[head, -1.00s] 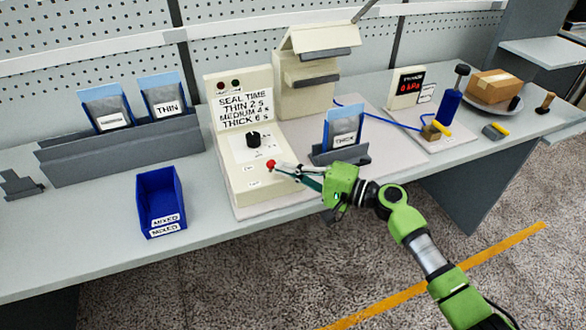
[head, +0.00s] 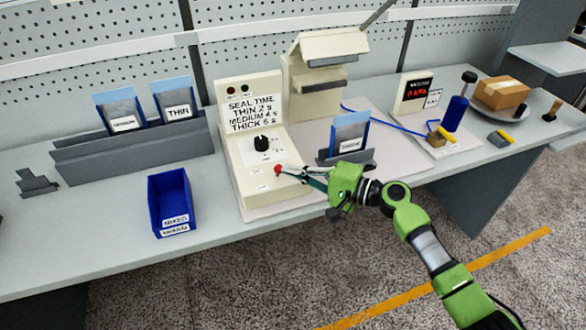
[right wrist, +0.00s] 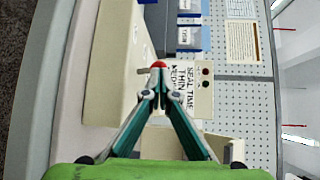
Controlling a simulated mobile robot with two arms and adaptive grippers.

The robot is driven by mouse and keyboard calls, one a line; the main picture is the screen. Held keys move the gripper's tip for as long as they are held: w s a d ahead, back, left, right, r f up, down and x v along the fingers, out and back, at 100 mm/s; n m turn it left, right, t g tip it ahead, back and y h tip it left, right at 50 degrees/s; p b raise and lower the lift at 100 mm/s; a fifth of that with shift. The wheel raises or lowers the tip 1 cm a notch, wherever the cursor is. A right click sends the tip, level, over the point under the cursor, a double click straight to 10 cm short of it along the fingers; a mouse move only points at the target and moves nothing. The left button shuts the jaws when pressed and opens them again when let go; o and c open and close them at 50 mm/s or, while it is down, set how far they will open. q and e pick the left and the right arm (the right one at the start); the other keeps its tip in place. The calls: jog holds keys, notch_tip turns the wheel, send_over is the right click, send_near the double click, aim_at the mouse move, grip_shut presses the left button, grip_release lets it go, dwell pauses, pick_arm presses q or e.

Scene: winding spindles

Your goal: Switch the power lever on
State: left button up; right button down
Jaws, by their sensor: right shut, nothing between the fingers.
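The power lever shows as a red knob (head: 277,169) at the right side of the cream control box (head: 240,172), below its black dial (head: 262,143). The knob also shows in the right wrist view (right wrist: 158,64), just beyond my fingertips. My right gripper (head: 284,170) is shut with nothing between its fingers. Its tips are at the knob, touching it or very close; I cannot tell which. The lever's stem is mostly hidden and the small labels beside it are too small to read. The two lamps (head: 238,88) on the sign panel look dark. My left gripper is not in view.
A blue bin (head: 154,200) stands left of the box. A grey rack (head: 95,165) holds pouches. A pouch in a stand (head: 349,134) is close behind my right gripper. A cream press (head: 300,105) stands behind. The bench front between bin and box is clear.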

jog(key=shift+w+a+r+m+g+h+p, duration=0.1)
jog(key=shift+w+r+m+g+h+p, duration=0.3)
jog(key=shift+p, duration=0.95)
jog(key=shift+w+a+r+m+g+h+p, duration=0.15)
jog(key=shift+r+h+p, duration=0.3)
jog(key=shift+p, duration=0.85)
jog(key=shift+w+m+g+p, duration=0.15)
jog(key=shift+m+g+p, duration=0.1)
jog(key=shift+p, duration=0.1)
jog(key=shift+w+a+f, duration=0.1)
jog(key=shift+w+f, duration=0.05)
jog(key=shift+w+a+b, duration=0.15)
jog(key=shift+w+b, duration=0.15)
jog(key=shift+w, duration=0.2)
jog(key=shift+r+p, duration=0.7)
jog(key=shift+r, duration=0.2)
